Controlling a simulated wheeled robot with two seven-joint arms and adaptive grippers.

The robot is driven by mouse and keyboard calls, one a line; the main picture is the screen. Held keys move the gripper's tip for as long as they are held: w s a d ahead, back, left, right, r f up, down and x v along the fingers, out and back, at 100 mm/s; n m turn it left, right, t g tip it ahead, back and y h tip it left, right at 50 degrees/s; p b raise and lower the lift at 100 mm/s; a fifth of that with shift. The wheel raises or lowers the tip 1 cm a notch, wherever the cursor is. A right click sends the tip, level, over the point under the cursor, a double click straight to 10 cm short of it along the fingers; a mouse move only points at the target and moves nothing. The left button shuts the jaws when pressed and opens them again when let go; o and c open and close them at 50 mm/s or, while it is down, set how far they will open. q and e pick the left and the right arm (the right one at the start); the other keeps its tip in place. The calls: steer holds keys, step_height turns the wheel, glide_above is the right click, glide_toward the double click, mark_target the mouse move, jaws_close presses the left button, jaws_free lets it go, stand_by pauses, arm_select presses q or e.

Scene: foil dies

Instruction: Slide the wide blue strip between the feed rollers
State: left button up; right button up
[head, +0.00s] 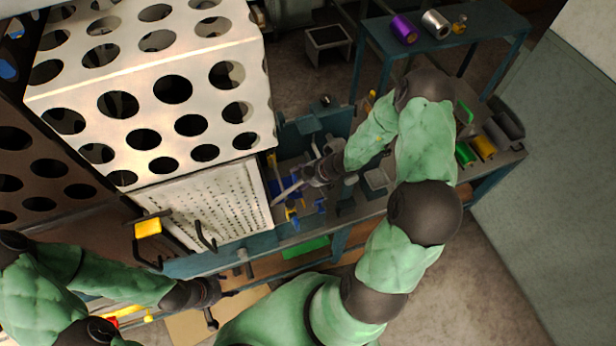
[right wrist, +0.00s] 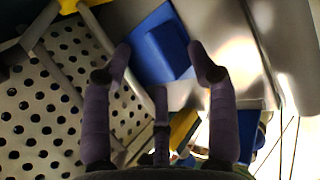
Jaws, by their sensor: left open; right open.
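In the right wrist view a wide blue piece (right wrist: 160,45), which looks like the blue strip, lies ahead of and between the fingertips of my right gripper (right wrist: 161,60). The fingers are apart and I see no clear contact. In the head view my right gripper (head: 290,188) is over the bench beside the perforated white panel, with small blue and yellow parts close by. My left gripper (head: 221,308) is open and empty at the lower left, in front of the bench. I cannot clearly make out the feed rollers in either view.
A large white box with round holes (head: 150,90) stands at upper left, above the perforated panel (head: 215,205). Purple (head: 403,29) and silver (head: 436,24) rolls sit on a back shelf. Green and yellow (head: 483,147) rolls lie at the bench's right. Floor is clear at lower right.

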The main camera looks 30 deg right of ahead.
steer(key=shift+w+a+f, duration=0.15)
steer(key=shift+w+f, duration=0.05)
steer(key=shift+f, duration=0.25)
steer(key=shift+w+a+f, duration=0.25)
steer(key=shift+w+f, duration=0.15)
steer(key=shift+s, duration=0.1)
jaws_close()
steer(key=shift+a+f+b, duration=0.1)
steer(key=shift+a+b, duration=0.25)
steer(key=shift+b, duration=0.05)
steer(key=shift+a, duration=0.2)
steer(key=shift+s, duration=0.1)
stand_by(0.4)
